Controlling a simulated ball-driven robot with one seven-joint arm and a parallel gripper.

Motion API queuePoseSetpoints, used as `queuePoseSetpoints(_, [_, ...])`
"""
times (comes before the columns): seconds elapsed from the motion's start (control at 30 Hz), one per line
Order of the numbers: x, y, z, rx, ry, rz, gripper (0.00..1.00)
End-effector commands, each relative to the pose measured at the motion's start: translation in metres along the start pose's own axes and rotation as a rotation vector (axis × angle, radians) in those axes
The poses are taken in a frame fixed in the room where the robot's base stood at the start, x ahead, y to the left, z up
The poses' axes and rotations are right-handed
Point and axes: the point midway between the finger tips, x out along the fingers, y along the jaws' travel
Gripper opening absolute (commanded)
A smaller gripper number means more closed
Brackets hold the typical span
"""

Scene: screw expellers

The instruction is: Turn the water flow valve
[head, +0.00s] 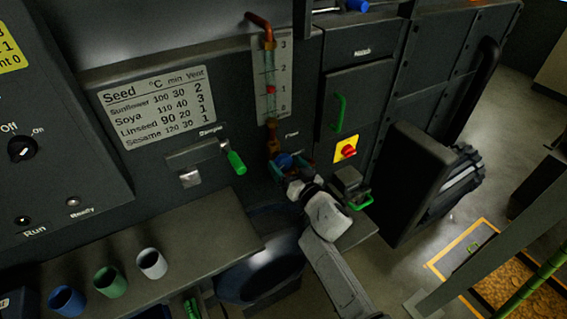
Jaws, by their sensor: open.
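The fingers are small in view and partly hidden by my wrist, so contact with the knob cannot be told. The gripper is open.
A green sample lever (236,162) sticks out left of the valve. A red stop button on a yellow plate (346,149) and a green door handle (339,112) are to the right. A shelf with several cups (152,263) is at lower left.

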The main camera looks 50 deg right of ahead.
Motion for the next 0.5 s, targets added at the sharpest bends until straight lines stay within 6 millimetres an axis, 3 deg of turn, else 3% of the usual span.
queuePoseSetpoints(0.2, [0.021,0.0,0.001,0.0,0.0,-0.001,0.85])
queuePoseSetpoints(0.5, [0.025,-0.001,0.0,0.001,0.0,-0.001,0.85])
